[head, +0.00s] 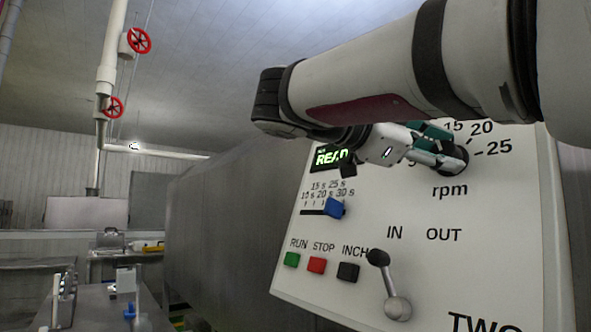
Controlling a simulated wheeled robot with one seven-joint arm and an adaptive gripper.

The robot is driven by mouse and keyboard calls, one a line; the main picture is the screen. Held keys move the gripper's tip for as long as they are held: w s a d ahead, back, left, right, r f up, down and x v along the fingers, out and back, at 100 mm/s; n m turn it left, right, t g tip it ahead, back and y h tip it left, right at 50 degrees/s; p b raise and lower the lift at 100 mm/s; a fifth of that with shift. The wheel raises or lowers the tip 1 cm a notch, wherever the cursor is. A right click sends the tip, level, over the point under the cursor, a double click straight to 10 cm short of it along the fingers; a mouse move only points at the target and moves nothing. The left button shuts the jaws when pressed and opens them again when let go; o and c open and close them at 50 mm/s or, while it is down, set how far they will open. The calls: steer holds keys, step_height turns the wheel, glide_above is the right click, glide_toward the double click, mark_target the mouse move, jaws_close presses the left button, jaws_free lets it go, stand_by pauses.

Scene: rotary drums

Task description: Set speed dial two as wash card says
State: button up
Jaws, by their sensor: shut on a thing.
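The speed dial (457,160) is a dark round knob on the white panel marked TWO (420,285), above the word "rpm". Its marks 15, 20 and 25 show; the rest of the scale and the pointer are hidden by my arm and gripper. My gripper (440,157), with teal and pale fingers, comes in from the left and is shut on the dial. No wash card can be made out in this view.
Below are a blue slider (334,208), green (291,259), red (316,265) and black (348,271) buttons, and an IN/OUT lever (388,285). A long bench (100,305) with fittings stands lower left.

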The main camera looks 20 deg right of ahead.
steer(key=shift+o, duration=0.2)
steer(key=shift+s+d+f+m+g+y+b, duration=0.15)
steer(key=shift+m+g+y+b, duration=0.15)
steer(key=shift+m+b, duration=0.7)
steer(key=shift+a+f+m+g+y+b, duration=0.1)
steer(key=shift+m+g+y+b, duration=0.2)
steer(key=shift+m+b, duration=0.65)
steer(key=o, duration=1)
steer(key=shift+d+r, duration=0.1)
steer(key=shift+c, duration=0.2)
steer(key=shift+r, duration=0.15)
step_height(320, 180, up, 7)
steer(key=shift+r, duration=0.2)
step_height(320, 180, up, 2)
steer(key=shift+r, duration=0.15)
